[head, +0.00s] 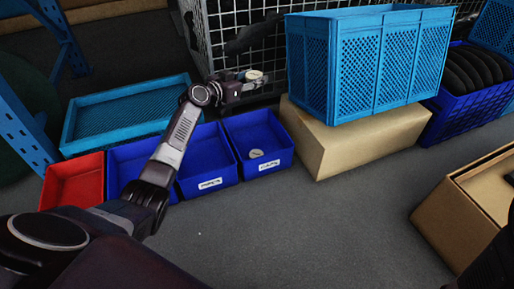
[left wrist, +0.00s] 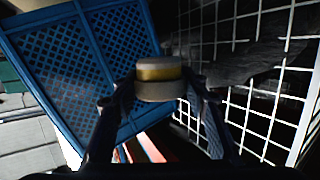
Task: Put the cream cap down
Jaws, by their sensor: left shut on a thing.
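The cream cap (head: 254,75) is held in my left gripper (head: 250,84), up in front of the wire cage and above the far side of the blue bins. In the left wrist view the cap (left wrist: 159,92) sits between the two fingertips (left wrist: 160,88) and shows a yellowish band around it. The left gripper is shut on it. A second pale round cap (head: 255,153) lies inside the right-hand blue bin (head: 268,171), which has a white label. My right gripper is not seen.
Another labelled blue bin (head: 209,183) and a red bin (head: 73,182) stand to the left. A light-blue tray (head: 125,135) lies behind them. A light-blue crate (head: 365,70) sits on a cardboard box (head: 355,147). An open carton (head: 460,225) stands at right. Grey floor in front is clear.

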